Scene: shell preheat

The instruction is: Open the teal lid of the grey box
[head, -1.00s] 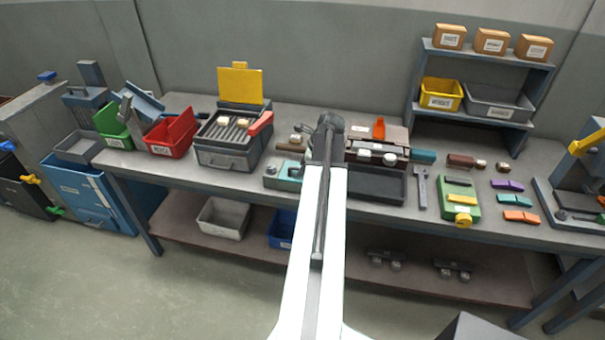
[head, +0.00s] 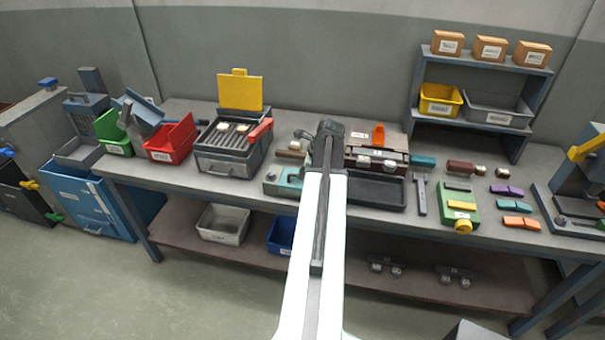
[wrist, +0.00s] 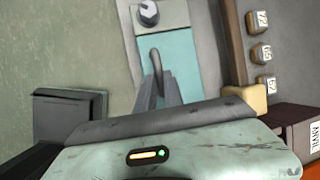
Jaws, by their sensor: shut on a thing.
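The grey box (wrist: 172,14) with its teal lid (wrist: 179,50) lies ahead of my gripper in the wrist view. The lid looks flat and closed over the box. A dark curved handle (wrist: 155,60) stands on the lid. My gripper (wrist: 157,85) is shut on this handle, with a finger on each side. In the head view, the teal part of the box (head: 279,183) shows just left of my arm.
A grey case with a raised yellow lid (head: 240,92) and a red bin (head: 172,140) stand to the left. A black tray (head: 376,192) lies right of my arm. A green device (head: 458,205) and a two-level shelf (head: 480,60) are farther right.

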